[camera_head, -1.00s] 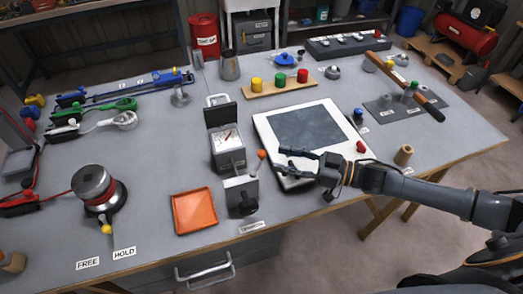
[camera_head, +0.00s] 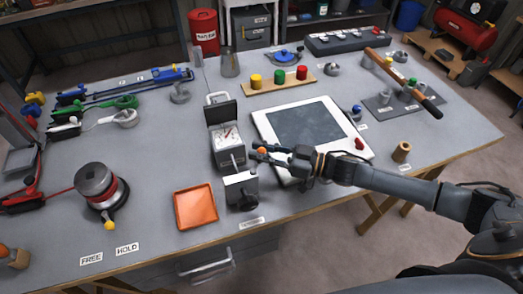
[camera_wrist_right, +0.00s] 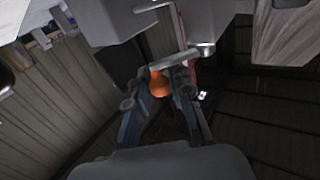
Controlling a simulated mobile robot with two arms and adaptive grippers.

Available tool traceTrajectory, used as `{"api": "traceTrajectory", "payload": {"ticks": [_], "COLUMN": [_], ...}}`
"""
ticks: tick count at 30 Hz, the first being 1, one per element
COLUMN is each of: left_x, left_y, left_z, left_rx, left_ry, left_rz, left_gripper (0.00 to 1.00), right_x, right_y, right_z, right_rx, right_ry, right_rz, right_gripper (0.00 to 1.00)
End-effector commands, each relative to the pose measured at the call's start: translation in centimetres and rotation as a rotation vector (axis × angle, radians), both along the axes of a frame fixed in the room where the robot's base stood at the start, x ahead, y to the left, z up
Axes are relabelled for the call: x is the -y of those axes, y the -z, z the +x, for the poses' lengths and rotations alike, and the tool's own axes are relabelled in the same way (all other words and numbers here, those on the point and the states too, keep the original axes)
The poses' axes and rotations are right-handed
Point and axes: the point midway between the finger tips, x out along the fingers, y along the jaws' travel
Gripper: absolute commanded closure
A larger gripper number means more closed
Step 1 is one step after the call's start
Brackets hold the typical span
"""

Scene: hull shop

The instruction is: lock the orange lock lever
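The lock lever's orange knob (camera_head: 262,150) shows at the right side of the small grey block device (camera_head: 240,188) in the head view. My right gripper (camera_head: 258,150) reaches in from the right, with its fingers on either side of the knob. In the right wrist view, the orange knob (camera_wrist_right: 160,86) sits between the fingers (camera_wrist_right: 161,80) and fills the gap, so they look closed on it. A metal bar of the lever (camera_wrist_right: 180,58) shows beyond the fingertips. My left gripper is out of view.
A gauge box (camera_head: 229,152) stands just behind the device, and an orange tray (camera_head: 195,208) lies to its left. A white-framed dark panel (camera_head: 345,152) lies under and behind my right gripper. The table is clear left of the tray.

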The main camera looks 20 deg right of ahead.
Motion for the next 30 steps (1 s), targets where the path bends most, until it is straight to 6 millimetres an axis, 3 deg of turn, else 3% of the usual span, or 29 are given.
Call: {"api": "traceTrajectory", "payload": {"ticks": [14,30], "left_x": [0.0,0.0], "left_y": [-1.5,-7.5], "left_z": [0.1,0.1], "left_rx": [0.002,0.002], "left_ry": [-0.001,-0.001], "left_rz": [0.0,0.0], "left_gripper": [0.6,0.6], "right_x": [0.3,1.5], "right_y": [-0.2,-0.4], "right_z": [-0.5,-2.5], "right_rx": [-0.008,-0.012], "right_ry": [0.094,0.561], "right_rz": [0.005,0.008], "right_gripper": [1.0,1.0]}}
